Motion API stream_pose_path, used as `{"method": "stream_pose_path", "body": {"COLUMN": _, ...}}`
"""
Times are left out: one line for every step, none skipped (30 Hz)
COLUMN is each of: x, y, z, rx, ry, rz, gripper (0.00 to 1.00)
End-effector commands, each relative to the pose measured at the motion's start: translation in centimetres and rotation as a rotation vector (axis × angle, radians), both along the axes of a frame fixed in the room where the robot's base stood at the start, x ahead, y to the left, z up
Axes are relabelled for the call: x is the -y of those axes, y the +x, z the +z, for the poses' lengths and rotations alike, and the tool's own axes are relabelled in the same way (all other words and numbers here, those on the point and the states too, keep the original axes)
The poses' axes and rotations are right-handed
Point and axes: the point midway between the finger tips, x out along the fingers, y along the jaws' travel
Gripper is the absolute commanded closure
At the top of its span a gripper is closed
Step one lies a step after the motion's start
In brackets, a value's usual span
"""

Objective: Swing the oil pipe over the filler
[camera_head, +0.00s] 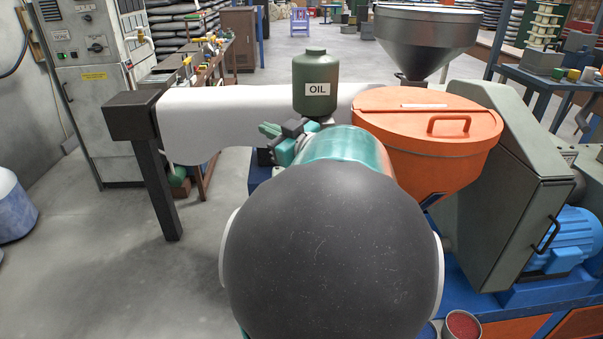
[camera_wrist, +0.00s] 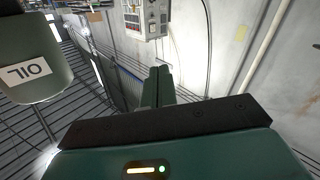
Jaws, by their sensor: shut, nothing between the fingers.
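A dark green oil pot (camera_head: 315,86) with a white OIL label stands upright just beyond my arm in the head view. It also shows tilted at the upper left of the wrist view (camera_wrist: 34,84). My gripper (camera_head: 268,130) is beside and below the pot, to its left in the head view. In the wrist view its green fingers (camera_wrist: 157,84) are shut together with nothing between them. No gap to the pot can be judged. I cannot make out an oil pipe or filler opening; my arm covers much of the area below the pot.
An orange hopper with a handled lid (camera_head: 425,127) stands right of my arm, with a steel funnel (camera_head: 418,38) behind. A grey machine housing (camera_head: 512,180) and blue motor (camera_head: 567,240) are at right. A control cabinet (camera_head: 90,85) stands left. Floor is open at lower left.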

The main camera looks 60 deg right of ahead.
Motion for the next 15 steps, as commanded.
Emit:
{"method": "stream_pose_path", "body": {"x": -1.3, "y": 1.9, "z": 0.9, "rx": -0.003, "ry": -0.022, "rz": -0.037, "gripper": 1.0}}
{"method": "stream_pose_path", "body": {"x": -1.9, "y": 2.8, "z": 1.2, "rx": -0.009, "ry": -0.032, "rz": -0.066, "gripper": 1.0}}
{"method": "stream_pose_path", "body": {"x": -2.7, "y": 3.9, "z": 1.6, "rx": -0.019, "ry": -0.04, "rz": -0.103, "gripper": 1.0}}
{"method": "stream_pose_path", "body": {"x": -3.4, "y": 4.6, "z": 1.8, "rx": -0.031, "ry": -0.042, "rz": -0.129, "gripper": 1.0}}
{"method": "stream_pose_path", "body": {"x": -4.2, "y": 5.3, "z": 1.9, "rx": -0.043, "ry": -0.043, "rz": -0.154, "gripper": 1.0}}
{"method": "stream_pose_path", "body": {"x": -5.3, "y": 6.0, "z": 2.0, "rx": -0.062, "ry": -0.039, "rz": -0.186, "gripper": 1.0}}
{"method": "stream_pose_path", "body": {"x": -6.2, "y": 6.5, "z": 1.9, "rx": -0.079, "ry": -0.033, "rz": -0.207, "gripper": 1.0}}
{"method": "stream_pose_path", "body": {"x": -7.1, "y": 6.9, "z": 1.9, "rx": -0.098, "ry": -0.025, "rz": -0.226, "gripper": 1.0}}
{"method": "stream_pose_path", "body": {"x": -8.5, "y": 7.4, "z": 1.7, "rx": -0.128, "ry": -0.014, "rz": -0.246, "gripper": 1.0}}
{"method": "stream_pose_path", "body": {"x": -9.6, "y": 7.7, "z": 1.4, "rx": -0.152, "ry": -0.002, "rz": -0.259, "gripper": 1.0}}
{"method": "stream_pose_path", "body": {"x": -10.8, "y": 7.9, "z": 1.0, "rx": -0.179, "ry": 0.012, "rz": -0.269, "gripper": 1.0}}
{"method": "stream_pose_path", "body": {"x": -12.4, "y": 7.9, "z": 0.5, "rx": -0.218, "ry": 0.031, "rz": -0.279, "gripper": 1.0}}
{"method": "stream_pose_path", "body": {"x": -13.7, "y": 7.9, "z": 0.1, "rx": -0.249, "ry": 0.049, "rz": -0.284, "gripper": 1.0}}
{"method": "stream_pose_path", "body": {"x": -15.0, "y": 7.7, "z": -0.5, "rx": -0.283, "ry": 0.068, "rz": -0.286, "gripper": 1.0}}
{"method": "stream_pose_path", "body": {"x": -16.9, "y": 7.3, "z": -1.3, "rx": -0.33, "ry": 0.097, "rz": -0.284, "gripper": 1.0}}
